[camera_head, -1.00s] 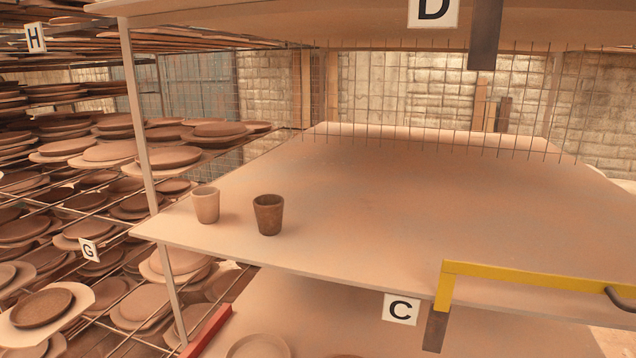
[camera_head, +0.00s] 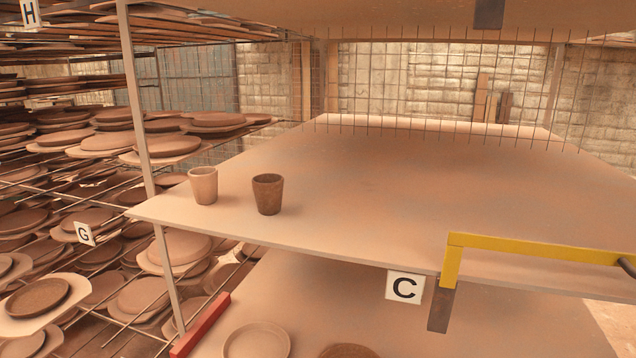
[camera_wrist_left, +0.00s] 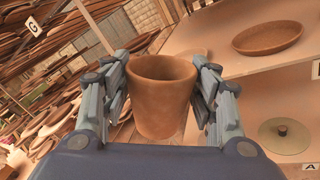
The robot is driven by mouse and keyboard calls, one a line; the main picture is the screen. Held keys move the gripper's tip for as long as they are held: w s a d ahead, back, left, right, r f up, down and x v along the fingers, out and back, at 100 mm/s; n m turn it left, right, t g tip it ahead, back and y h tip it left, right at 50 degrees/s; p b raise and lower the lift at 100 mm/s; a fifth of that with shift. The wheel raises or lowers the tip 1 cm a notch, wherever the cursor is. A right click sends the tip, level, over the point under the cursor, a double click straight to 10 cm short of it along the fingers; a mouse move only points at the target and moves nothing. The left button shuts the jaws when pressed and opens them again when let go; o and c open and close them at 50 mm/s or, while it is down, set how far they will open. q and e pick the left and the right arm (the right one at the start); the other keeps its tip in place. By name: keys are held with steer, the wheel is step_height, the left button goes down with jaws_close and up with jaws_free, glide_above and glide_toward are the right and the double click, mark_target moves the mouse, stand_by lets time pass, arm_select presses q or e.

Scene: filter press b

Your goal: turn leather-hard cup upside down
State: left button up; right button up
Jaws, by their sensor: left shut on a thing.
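In the left wrist view a brown tapered cup (camera_wrist_left: 160,108) stands between the fingers of my left gripper (camera_wrist_left: 162,78). The fingers are shut on its two sides. Its open rim faces up in that picture, and its narrower base points down. In the head view two more cups stand upright on shelf C, near its front left corner. One is a pale cup (camera_head: 204,186) and the other a darker brown cup (camera_head: 267,195). Neither gripper shows in the head view, and my right gripper is in no view.
Shelf C (camera_head: 400,190) is bare apart from the two cups. A yellow bar (camera_head: 530,247) runs along its front right edge. A rack with several plates (camera_head: 80,215) stands at the left. The wrist view shows a brown plate (camera_wrist_left: 268,38) and a knobbed disc (camera_wrist_left: 284,137) at right.

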arm_select(q)
steer(key=n+b, duration=0.2)
steer(key=n, duration=0.1)
steer(key=n+b, duration=0.1)
steer(key=shift+f+n, duration=0.25)
steer(key=shift+n, duration=0.15)
steer(key=shift+r+n+b, duration=0.1)
steer(key=shift+n+b, duration=0.25)
steer(key=shift+n, duration=0.15)
steer(key=shift+r, duration=0.2)
steer(key=n+b, duration=0.2)
steer(key=n, duration=0.1)
steer(key=n+b, duration=0.1)
steer(key=n, duration=0.1)
steer(key=shift+f+b, duration=0.3)
steer(key=shift+r+n, duration=0.1)
steer(key=shift+n, duration=0.4)
steer(key=shift+r, duration=0.2)
steer(key=shift+n, duration=0.3)
